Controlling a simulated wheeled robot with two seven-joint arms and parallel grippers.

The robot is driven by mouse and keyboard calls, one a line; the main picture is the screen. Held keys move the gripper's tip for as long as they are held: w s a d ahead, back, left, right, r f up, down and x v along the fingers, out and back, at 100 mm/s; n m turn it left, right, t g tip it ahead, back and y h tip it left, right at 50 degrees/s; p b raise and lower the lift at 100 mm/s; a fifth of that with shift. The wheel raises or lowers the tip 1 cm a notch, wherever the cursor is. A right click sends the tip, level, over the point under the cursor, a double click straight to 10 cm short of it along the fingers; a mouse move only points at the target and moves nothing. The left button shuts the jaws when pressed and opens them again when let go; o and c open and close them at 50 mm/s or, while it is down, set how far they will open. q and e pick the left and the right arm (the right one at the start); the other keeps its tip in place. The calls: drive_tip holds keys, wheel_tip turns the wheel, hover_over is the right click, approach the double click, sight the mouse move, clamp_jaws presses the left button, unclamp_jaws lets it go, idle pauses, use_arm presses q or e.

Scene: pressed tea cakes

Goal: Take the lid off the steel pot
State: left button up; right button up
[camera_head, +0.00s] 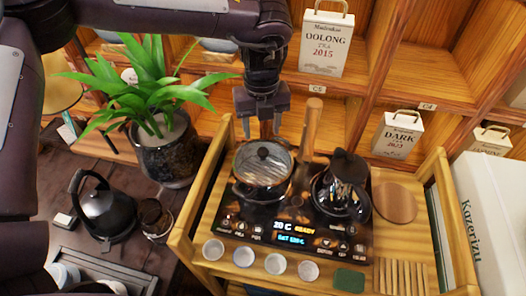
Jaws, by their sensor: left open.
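The steel pot (258,193) stands on the left burner of a black cooktop on a wooden cart. Its round lid (263,170), glassy with a dark knob (263,153), sits on top of the pot. My left gripper (264,124) hangs from the arm coming in at the upper left, fingers pointing down, open, just behind and above the lid knob in the picture. I cannot tell its exact height over the knob. Nothing shows between its fingers. My right gripper is not in view.
A dark pot-like vessel (343,190) stands on the right burner, with an upright wooden cylinder (310,130) between. Several small white cups (244,257) line the cart front. A potted plant (165,145) and black kettle (103,207) stand left. Shelves with tea bags (325,45) are behind.

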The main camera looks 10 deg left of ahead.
sight(263, 151)
use_arm(q)
drive_tip(key=f+p, duration=0.1)
drive_tip(key=s+f, duration=0.1)
drive_tip(key=shift+s+d+f+p, duration=0.3)
drive_tip(key=shift+p, duration=0.1)
wheel_tip(263, 151, down, 3)
drive_tip(key=shift+w+r, duration=0.15)
drive_tip(key=shift+r, duration=0.05)
drive_tip(key=shift+w+f+p, duration=0.1)
drive_tip(key=shift+f+p, duration=0.2)
clamp_jaws()
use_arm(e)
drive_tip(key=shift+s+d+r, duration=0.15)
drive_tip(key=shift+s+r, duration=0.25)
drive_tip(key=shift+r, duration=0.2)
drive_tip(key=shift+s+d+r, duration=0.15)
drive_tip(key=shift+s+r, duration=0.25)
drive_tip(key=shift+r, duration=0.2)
